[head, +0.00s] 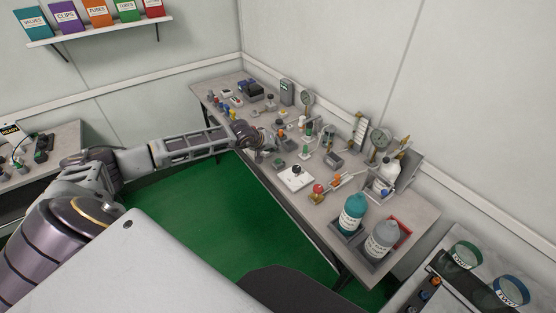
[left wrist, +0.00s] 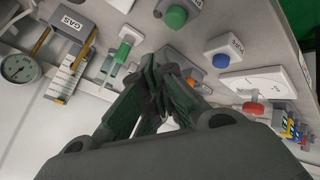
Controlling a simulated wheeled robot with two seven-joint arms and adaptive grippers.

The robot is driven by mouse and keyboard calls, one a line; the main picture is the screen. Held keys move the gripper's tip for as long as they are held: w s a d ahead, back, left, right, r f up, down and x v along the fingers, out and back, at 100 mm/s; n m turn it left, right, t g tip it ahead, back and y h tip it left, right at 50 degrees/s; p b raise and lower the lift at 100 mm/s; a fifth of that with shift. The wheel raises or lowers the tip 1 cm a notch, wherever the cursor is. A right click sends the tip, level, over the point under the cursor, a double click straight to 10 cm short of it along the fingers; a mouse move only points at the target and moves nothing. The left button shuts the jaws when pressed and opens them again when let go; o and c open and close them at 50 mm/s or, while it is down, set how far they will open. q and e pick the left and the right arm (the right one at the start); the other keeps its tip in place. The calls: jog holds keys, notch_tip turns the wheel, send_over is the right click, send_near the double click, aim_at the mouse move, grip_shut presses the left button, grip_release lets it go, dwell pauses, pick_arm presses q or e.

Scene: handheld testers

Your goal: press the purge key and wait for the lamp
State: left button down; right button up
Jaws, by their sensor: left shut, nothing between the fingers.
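My left gripper (head: 268,141) is shut and empty, reaching over the long bench from the left. In the left wrist view its dark fingers (left wrist: 163,72) meet above the bench. Ahead of the fingertips is a grey box with a round green button (left wrist: 176,16). My right gripper is not in view.
Teal (head: 352,212) and grey (head: 382,238) bottles stand at the near end.

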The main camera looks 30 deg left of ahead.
pick_arm(q)
jog(key=shift+r+p, duration=0.4)
jog(key=shift+r, duration=0.9)
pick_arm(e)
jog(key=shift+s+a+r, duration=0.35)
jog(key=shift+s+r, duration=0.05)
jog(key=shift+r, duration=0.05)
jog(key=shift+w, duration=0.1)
